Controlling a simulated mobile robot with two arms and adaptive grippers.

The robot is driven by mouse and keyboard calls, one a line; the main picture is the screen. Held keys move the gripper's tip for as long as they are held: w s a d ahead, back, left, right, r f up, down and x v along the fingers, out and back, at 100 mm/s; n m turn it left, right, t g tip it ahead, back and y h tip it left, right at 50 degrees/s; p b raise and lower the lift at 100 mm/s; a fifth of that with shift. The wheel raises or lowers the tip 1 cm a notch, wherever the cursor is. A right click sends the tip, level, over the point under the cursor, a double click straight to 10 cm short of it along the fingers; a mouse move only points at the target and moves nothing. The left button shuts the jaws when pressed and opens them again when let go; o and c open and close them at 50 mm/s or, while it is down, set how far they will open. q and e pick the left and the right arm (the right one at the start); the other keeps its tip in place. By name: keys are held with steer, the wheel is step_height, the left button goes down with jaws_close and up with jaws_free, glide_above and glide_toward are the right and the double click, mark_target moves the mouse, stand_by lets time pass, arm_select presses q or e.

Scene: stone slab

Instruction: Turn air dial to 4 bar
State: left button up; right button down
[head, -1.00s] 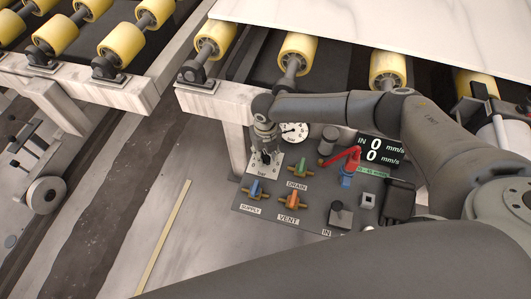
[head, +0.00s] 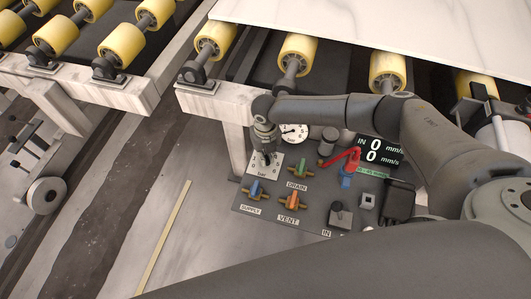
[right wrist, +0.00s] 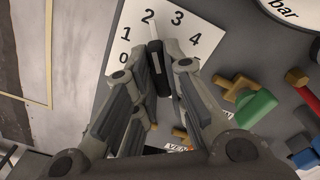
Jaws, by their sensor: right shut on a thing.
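The air dial (right wrist: 156,72) is a black knob with a white pointer line on a white plate (right wrist: 203,30) marked 0 to 4. In the right wrist view the pointer line aims at about 2. My right gripper (right wrist: 163,62) is shut on the knob, one finger on each side. In the head view my right gripper (head: 266,157) comes down over the dial plate (head: 256,166) and hides most of the knob. My left gripper is out of view.
A round gauge (head: 294,132) sits just behind the dial. Drain (head: 298,168), supply (head: 254,189) and vent (head: 292,199) valves stand close by, with a red lever (head: 342,157) to the right. Yellow rollers (head: 298,47) and a stone slab (head: 400,18) lie beyond.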

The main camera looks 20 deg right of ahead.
steer(key=m+p, duration=0.1)
steer(key=m, duration=0.3)
steer(key=shift+s, duration=0.1)
steer(key=m+p, duration=0.1)
steer(key=m, duration=0.2)
steer(key=shift+m+p, duration=0.3)
steer(key=shift+p, duration=0.1)
steer(key=m+p, duration=0.1)
steer(key=m, duration=0.3)
steer(key=shift+p, duration=0.3)
steer(key=shift+m+p, duration=0.5)
steer(key=shift+m, duration=1.1)
steer(key=c, duration=1.5)
jaws_free()
